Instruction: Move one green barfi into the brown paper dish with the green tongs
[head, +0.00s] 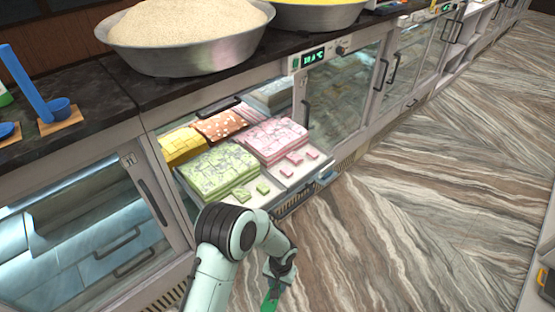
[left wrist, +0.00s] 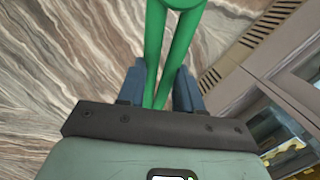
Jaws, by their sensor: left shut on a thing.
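My left gripper (head: 281,268) hangs in front of the counter, above the floor. It is shut on the green tongs (head: 270,299). In the left wrist view the tongs (left wrist: 180,50) run between the two blue-grey fingers and pass out of the top of the picture; their tips are not shown. A stack of green barfi (head: 216,168) sits in the lit display case, with loose green pieces (head: 262,188) in front of it on the pale shelf. The tongs are apart from the barfi. I do not see the brown paper dish or my right gripper.
Pink barfi (head: 272,138), orange sweets (head: 218,125) and yellow sweets (head: 182,145) share the case. Loose pink pieces (head: 295,158) lie near its front edge. A large metal bowl (head: 185,50) and a blue ladle (head: 25,82) stand on the dark countertop. The striped floor is clear.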

